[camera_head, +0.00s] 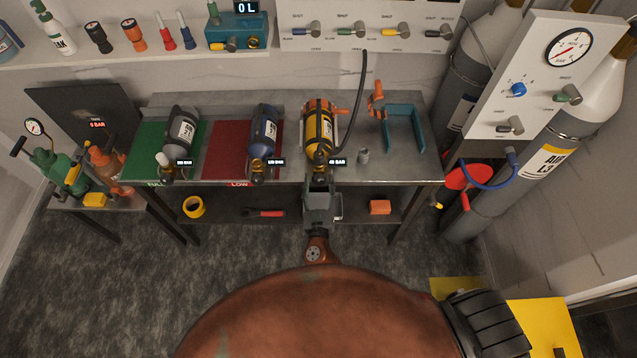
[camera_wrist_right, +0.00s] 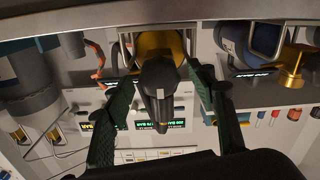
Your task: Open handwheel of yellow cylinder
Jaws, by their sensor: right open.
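The yellow cylinder (camera_head: 319,124) lies on the bench with its valve end toward me. Its neck and handwheel are partly hidden by my right gripper (camera_head: 319,184) in the head view. In the right wrist view the cylinder's yellow end (camera_wrist_right: 150,46) shows at top middle, with a dark valve piece, apparently the handwheel (camera_wrist_right: 160,88), in front of it. My right gripper (camera_wrist_right: 161,84) is open, with one green finger on each side of this dark piece. Gaps show on both sides; contact cannot be told. My left gripper is not in view.
A blue cylinder (camera_head: 264,130) lies on the red mat (camera_head: 222,140) and a grey cylinder (camera_head: 182,128) on the green mat (camera_head: 142,153). A black hose (camera_head: 358,105) rises beside the yellow cylinder. A small grey cup (camera_head: 364,157) is near the front edge.

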